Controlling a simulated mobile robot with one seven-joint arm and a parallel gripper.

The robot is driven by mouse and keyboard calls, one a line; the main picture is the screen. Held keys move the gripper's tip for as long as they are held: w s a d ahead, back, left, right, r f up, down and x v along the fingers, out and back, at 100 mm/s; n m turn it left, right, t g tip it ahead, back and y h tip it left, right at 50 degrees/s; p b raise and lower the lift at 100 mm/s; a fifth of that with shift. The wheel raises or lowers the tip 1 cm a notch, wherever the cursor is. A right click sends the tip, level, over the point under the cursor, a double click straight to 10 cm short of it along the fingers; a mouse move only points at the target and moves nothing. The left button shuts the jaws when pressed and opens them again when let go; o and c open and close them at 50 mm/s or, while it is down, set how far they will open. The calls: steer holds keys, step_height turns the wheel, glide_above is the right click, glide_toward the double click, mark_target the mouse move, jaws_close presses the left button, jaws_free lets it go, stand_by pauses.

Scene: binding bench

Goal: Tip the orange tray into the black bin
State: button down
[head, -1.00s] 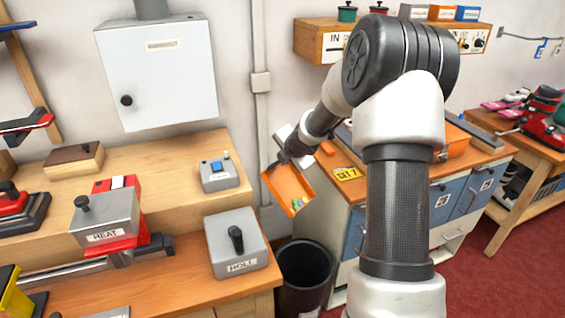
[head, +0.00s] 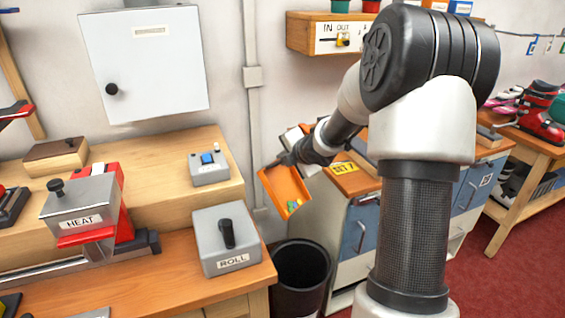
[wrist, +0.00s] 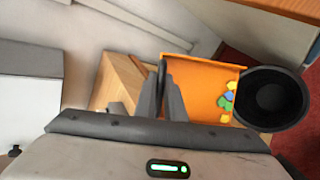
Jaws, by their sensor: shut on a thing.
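The orange tray (head: 283,186) is held up in the air, tilted with its low end toward the front right. Several small coloured pieces (head: 293,206), yellow, green and blue, lie gathered at that low end; they also show in the wrist view (wrist: 227,100). My gripper (head: 285,160) is shut on the tray's upper end; its fingers (wrist: 165,95) meet the tray's edge in the wrist view. The black bin (head: 301,283) stands on the floor below the tray, open at the top. In the wrist view the bin's mouth (wrist: 272,97) is just right of the tray's low end.
The wooden bench with the grey ROLL box (head: 226,240) and HEAT press (head: 84,215) is left of the bin. A cabinet with blue drawers (head: 360,235) is on the right. A grey pipe (head: 253,120) runs down the wall behind the tray.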

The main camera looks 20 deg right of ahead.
steer(key=s+d+f+m+t+y+b, duration=0.1)
steer(key=s+d+f+t+b, duration=0.3)
steer(key=s+f+t+b, duration=0.1)
steer(key=s+d+f+m+t+y+b, duration=0.1)
steer(key=s+d+f+t+b, duration=0.3)
steer(key=s+f, duration=0.4)
steer(key=shift+s+d+f+m+t+b, duration=0.15)
steer(key=shift+s+d+m+t+b, duration=0.25)
steer(key=shift+m+b, duration=0.3)
stand_by(1.4)
stand_by(0.4)
stand_by(1.1)
